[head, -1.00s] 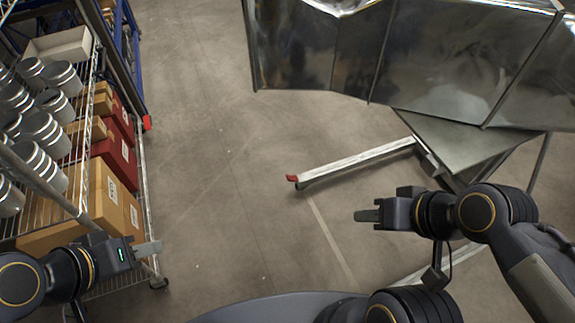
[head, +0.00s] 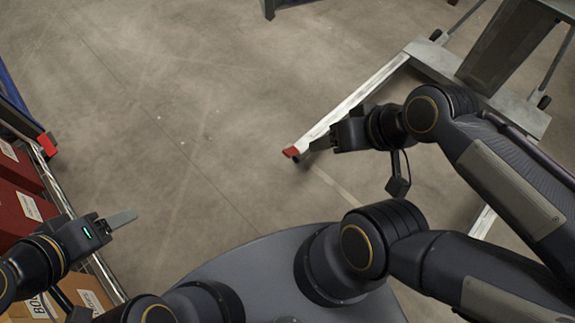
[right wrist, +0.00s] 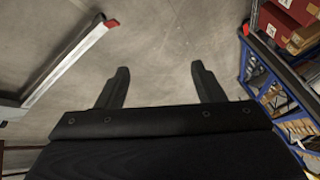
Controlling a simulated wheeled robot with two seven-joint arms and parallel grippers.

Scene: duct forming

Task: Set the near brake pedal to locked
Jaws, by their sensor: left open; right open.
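The near brake pedal (head: 291,152) is a small red tip at the end of a long pale metal leg (head: 350,103) of the stand. It also shows in the right wrist view (right wrist: 112,23), at the upper left, outside the jaws. Whether it is up or pressed down I cannot tell. My right gripper (head: 318,145) is open and empty, beside the pedal in the head view; both fingers show apart over bare floor in the right wrist view (right wrist: 160,85). My left gripper (head: 122,219) is open and empty at the far left, away from the pedal.
A wire shelf with red boxes (head: 20,208) and a cardboard box stands at the left, close to my left arm. A blue rack with a red corner piece (head: 47,143) is behind it. The stand's crossbar (head: 450,75) lies at the upper right. The middle floor is clear.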

